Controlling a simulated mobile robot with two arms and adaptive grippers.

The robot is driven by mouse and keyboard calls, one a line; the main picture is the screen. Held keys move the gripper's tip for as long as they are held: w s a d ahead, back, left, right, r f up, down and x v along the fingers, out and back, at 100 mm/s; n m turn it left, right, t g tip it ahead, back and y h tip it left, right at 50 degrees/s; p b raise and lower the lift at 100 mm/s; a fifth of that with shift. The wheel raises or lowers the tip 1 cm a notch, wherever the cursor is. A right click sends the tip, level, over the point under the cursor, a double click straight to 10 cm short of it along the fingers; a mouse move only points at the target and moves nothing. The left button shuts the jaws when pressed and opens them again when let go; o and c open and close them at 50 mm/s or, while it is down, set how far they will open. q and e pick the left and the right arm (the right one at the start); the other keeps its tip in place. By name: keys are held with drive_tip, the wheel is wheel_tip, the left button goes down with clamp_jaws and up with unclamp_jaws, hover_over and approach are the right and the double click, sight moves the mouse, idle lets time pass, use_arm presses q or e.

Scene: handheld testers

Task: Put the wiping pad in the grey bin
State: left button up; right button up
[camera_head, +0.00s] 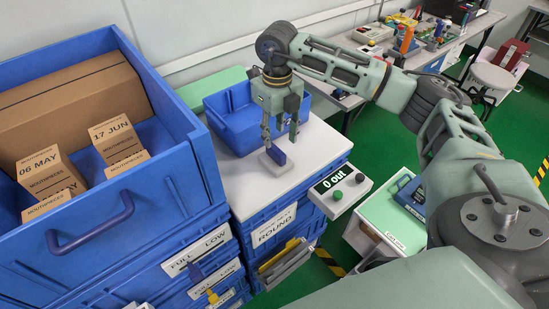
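A small pad with a dark blue upper part (277,155) and a pale base lies on the white worktop (240,182); it looks like the wiping pad. My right gripper (280,142) points down just above and behind it. Its two fingers are apart, with a visible gap between them, and I see nothing clamped there. Whether a fingertip touches the pad I cannot tell. I cannot make out a grey bin. My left gripper is not in view.
An empty-looking blue tray (232,120) stands directly behind the gripper. A large blue crate (178,115) with cartons (116,138) is at left. A counter box reading "0 out" (340,190) is to the right. A cluttered bench (445,50) stands farther back.

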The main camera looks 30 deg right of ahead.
sight(276, 149)
wheel_tip(276, 149, down, 6)
drive_tip(key=shift+a+f+p, duration=0.1)
drive_tip(key=shift+f+p, duration=0.05)
drive_tip(key=shift+p, duration=0.4)
drive_tip(key=shift+c, duration=0.4)
clamp_jaws()
